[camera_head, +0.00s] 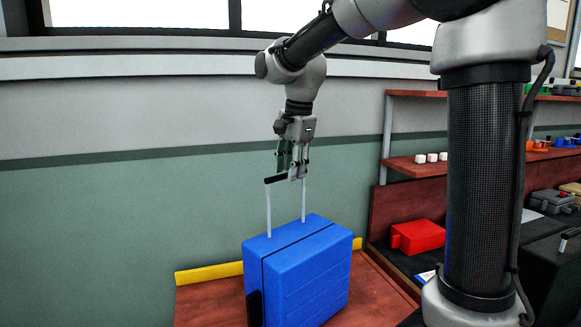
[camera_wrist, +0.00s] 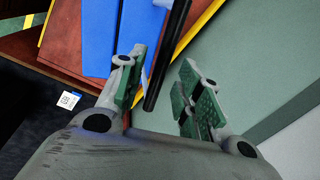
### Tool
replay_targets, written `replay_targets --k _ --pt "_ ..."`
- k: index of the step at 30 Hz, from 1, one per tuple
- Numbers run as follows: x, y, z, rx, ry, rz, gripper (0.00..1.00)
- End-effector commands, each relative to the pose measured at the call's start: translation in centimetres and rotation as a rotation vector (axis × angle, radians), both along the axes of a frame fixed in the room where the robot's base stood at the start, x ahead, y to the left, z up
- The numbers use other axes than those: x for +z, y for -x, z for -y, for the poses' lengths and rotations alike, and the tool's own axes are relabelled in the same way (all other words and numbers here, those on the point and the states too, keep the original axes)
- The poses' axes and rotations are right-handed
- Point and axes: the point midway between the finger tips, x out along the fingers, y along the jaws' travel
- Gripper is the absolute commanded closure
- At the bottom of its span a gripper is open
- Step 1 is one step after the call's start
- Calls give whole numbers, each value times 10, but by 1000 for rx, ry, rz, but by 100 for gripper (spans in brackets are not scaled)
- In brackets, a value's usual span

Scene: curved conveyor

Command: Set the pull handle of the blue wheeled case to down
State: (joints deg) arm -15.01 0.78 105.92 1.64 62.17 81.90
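The blue wheeled case (camera_head: 305,275) stands upright on a reddish-brown surface. Its pull handle (camera_head: 276,179) is raised, with two pale rods rising from the top to a dark crossbar. My gripper (camera_head: 293,168) points down at the crossbar, near its right end. In the wrist view, the dark crossbar (camera_wrist: 168,50) runs between the green-padded fingers of my gripper (camera_wrist: 162,72). The fingers are apart, with a clear gap on the right side of the bar. The bar lies closer to the left finger; I cannot tell if they touch. Part of the blue case (camera_wrist: 97,38) shows beyond.
A yellow strip (camera_head: 208,273) runs along the surface's back edge, by the grey and green wall. A red box (camera_head: 418,237) and a shelf (camera_head: 412,166) with small objects stand to the right. The space left of the case is clear.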

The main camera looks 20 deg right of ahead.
Motion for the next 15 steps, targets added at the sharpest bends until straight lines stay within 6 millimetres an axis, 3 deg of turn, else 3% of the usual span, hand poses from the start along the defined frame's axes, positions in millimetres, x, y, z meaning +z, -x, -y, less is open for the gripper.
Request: replay_targets --k 7,12,15 --pt "-1 0 0 0 0 0 66" --pt "-1 0 0 1 0 0 98" --pt "-1 0 0 1 0 0 100"
